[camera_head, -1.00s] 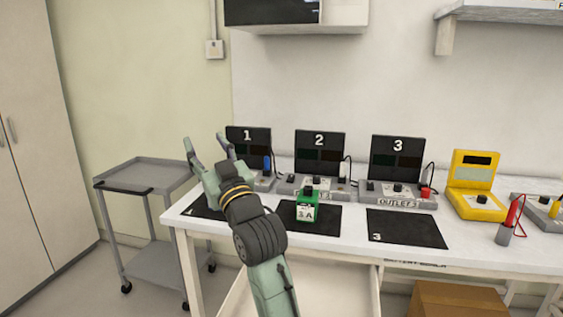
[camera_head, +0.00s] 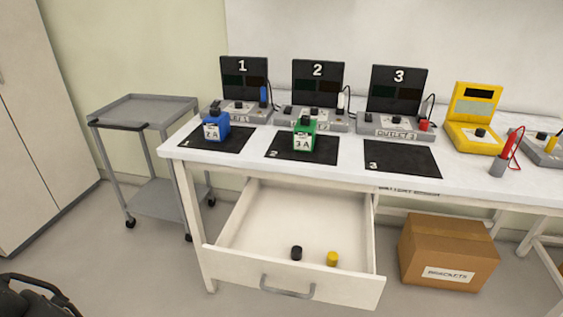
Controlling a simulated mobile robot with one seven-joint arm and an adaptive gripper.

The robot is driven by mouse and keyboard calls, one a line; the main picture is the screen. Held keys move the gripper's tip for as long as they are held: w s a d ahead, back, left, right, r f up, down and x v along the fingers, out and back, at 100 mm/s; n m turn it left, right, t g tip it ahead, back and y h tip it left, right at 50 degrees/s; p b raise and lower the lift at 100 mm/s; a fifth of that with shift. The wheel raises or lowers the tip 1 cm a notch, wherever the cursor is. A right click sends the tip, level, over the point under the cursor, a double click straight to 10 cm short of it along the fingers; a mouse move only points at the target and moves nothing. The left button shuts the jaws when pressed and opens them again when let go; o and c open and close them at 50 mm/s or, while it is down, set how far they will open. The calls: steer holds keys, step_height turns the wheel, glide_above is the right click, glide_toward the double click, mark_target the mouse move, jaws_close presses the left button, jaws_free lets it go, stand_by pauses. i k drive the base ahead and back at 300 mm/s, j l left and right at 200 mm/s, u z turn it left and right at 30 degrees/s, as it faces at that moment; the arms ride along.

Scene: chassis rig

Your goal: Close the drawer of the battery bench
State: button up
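The battery bench (camera_head: 459,183) is a white table against the wall. Its drawer (camera_head: 230,256) is pulled well out toward me, with a grey bar handle (camera_head: 287,288) on the front panel. A black cap-like piece (camera_head: 296,253) and a yellow one (camera_head: 333,258) lie in the drawer near its front. A dark part of my arm shows at the lower left corner, apart from the drawer. My gripper's fingers are not in view.
A blue battery (camera_head: 215,124) and a green battery (camera_head: 304,136) stand on black mats on the bench. A grey cart (camera_head: 146,112) stands to the left. A cardboard box (camera_head: 447,250) is under the bench, right of the drawer. The floor left of the drawer is clear.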

mark_target(252, 248)
steer(key=k+l, duration=0.15)
steer(key=l, duration=0.3)
steer(key=k+l+u, duration=0.15)
steer(key=l, duration=0.25)
steer(key=k+l, duration=0.25)
steer(key=l, duration=0.15)
steer(key=u, duration=0.05)
